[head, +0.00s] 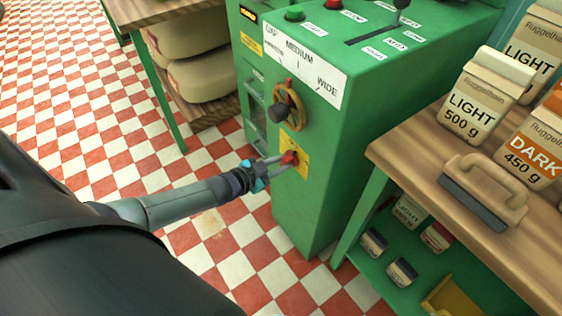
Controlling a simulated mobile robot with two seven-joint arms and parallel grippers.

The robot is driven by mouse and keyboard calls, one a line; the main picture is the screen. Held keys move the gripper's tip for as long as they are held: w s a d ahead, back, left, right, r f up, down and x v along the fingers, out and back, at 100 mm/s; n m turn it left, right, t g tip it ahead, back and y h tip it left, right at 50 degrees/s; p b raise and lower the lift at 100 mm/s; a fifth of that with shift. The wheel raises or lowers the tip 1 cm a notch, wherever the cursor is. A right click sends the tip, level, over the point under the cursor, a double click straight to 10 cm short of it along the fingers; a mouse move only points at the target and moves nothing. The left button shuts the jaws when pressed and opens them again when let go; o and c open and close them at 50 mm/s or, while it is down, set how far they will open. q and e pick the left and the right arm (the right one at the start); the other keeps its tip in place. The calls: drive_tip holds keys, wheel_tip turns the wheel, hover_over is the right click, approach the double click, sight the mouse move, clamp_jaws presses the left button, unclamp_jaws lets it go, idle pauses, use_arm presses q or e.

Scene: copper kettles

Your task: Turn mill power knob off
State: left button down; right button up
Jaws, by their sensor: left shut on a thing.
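The mill (318,186) is a tall green cabinet in the middle of the head view. Its power knob (289,158) is red and sits on a yellow plate (297,143) low on the front face. My left gripper (276,161) reaches in from the left and is shut on the red knob. The fingers hide part of the knob, and its exact setting is hard to read. My right gripper is not in view.
A wooden counter (430,185) with paper bags (487,95) and a wooden-handled tool (484,187) stands close on the right. Checkered floor lies open at left.

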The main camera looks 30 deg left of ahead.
use_arm(q)
drive_tip(key=shift+a+n+g+h+b, duration=0.15)
drive_tip(key=shift+n+g+h+b, duration=0.2)
drive_tip(key=shift+n, duration=0.35)
drive_tip(key=shift+w+n+h+b, duration=0.1)
drive_tip(key=shift+n+h+b, duration=0.2)
drive_tip(key=shift+n+h, duration=0.25)
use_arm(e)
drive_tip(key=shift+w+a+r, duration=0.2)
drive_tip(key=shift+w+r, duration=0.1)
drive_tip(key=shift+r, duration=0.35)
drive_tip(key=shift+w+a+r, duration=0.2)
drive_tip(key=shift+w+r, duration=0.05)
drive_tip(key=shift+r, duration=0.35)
use_arm(q)
drive_tip(key=c, duration=0.7)
unclamp_jaws()
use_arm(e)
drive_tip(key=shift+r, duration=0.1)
